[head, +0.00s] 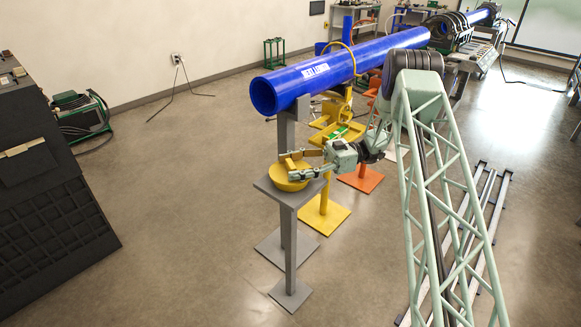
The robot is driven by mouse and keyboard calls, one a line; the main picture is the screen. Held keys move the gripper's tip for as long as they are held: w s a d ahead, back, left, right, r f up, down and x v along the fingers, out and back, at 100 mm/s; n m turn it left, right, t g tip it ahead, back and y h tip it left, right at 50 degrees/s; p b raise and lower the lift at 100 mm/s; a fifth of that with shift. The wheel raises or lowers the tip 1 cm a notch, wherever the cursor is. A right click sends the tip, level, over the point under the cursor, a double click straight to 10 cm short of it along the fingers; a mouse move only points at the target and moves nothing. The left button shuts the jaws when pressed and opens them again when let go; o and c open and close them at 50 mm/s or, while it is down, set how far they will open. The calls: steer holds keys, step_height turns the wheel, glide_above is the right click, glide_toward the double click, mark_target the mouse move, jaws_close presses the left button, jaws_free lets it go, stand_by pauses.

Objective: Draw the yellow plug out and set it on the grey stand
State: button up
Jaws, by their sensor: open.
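The yellow plug (284,180) is a round disc with a raised grip part on top, and it sits on the flat top of the grey stand (287,200). My gripper (293,165) reaches in from the right at the plug, with its two fingers apart on either side of the raised part. Whether a finger touches the plug is too small to tell. The blue pipe (350,65) lies above and behind, and its near end is an open, empty-looking mouth.
A grey pipe support (285,135) stands just behind the grey stand. A yellow stand (325,215) and an orange stand (361,180) are to the right, close to my arm. A dark cabinet (50,190) fills the left edge. Floor between cabinet and stands is clear.

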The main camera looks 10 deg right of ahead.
steer(key=shift+d, duration=0.15)
steer(key=w+d, duration=0.1)
steer(key=d, duration=1)
steer(key=shift+d, duration=0.3)
steer(key=shift+r, duration=0.1)
stand_by(0.6)
steer(key=shift+a+r, duration=0.3)
steer(key=shift+r, duration=0.15)
steer(key=s+a+r+m+g+h, duration=0.1)
steer(key=s+a+r+m+h, duration=0.1)
steer(key=s+a+r, duration=0.3)
steer(key=s+a+r+m+h, duration=0.2)
steer(key=s+r+h, duration=0.1)
steer(key=r, duration=0.4)
steer(key=s+a+r+m+g+h, duration=0.1)
steer(key=s+a+r+m+h, duration=0.1)
steer(key=s+a+r, duration=0.35)
steer(key=s+a+r+m+t+h, duration=0.1)
steer(key=s+a+r+m+h, duration=0.25)
steer(key=s+r, duration=0.85)
steer(key=s+d+m+t+h, duration=0.2)
steer(key=s+m+t+h, duration=0.1)
steer(key=s, duration=1.2)
steer(key=s+d+m+t+h, duration=0.2)
steer(key=s+m, duration=0.4)
steer(key=s, duration=1)
steer(key=shift+s+d+r+t+h+p, duration=0.15)
steer(key=shift+d+t+h+p, duration=0.2)
steer(key=shift+t+h, duration=0.7)
